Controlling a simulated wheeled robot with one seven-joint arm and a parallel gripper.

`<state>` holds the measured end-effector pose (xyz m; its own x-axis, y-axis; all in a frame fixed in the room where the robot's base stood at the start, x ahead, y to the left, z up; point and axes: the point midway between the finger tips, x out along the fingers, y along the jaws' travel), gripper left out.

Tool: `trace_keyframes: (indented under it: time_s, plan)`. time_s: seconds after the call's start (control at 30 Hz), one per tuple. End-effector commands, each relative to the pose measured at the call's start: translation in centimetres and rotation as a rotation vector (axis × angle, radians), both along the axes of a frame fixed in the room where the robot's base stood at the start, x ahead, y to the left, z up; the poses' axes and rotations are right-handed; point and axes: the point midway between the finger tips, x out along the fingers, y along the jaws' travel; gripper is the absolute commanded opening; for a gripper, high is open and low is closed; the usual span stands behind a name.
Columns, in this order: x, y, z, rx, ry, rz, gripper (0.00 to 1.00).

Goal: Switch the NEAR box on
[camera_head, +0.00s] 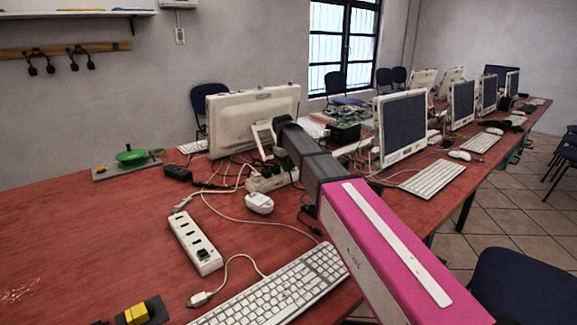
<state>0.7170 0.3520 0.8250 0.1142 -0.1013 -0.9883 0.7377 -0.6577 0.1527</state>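A white multi-socket box (188,235) lies on the red table left of my arm. It has a row of dark slots and a black switch (203,254) at its front end. I cannot tell which way the switch is set. A second pale box (272,181) lies farther back, below the nearest monitor, partly hidden among cables. I cannot tell for certain which box is called NEAR, but the slotted one is closer. My pink and dark grey arm reaches from the lower right to the middle. I cannot make out my gripper or its fingers.
A white keyboard (278,291), a yellow block on a dark base (139,313) and a white adapter (259,203) lie around the closer box. Loose cables cross the table (100,235). A monitor (250,118) stands behind. The left part of the table is mostly clear.

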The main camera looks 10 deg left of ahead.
Motion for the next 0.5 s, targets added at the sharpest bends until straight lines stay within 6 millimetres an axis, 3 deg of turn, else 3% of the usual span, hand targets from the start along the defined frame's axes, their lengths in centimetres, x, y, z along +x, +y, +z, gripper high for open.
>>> trace_keyframes:
  time_s: [0.5]
  plan:
    - [0.63,-0.53,-0.02,0.208,0.236,-0.001,0.02]
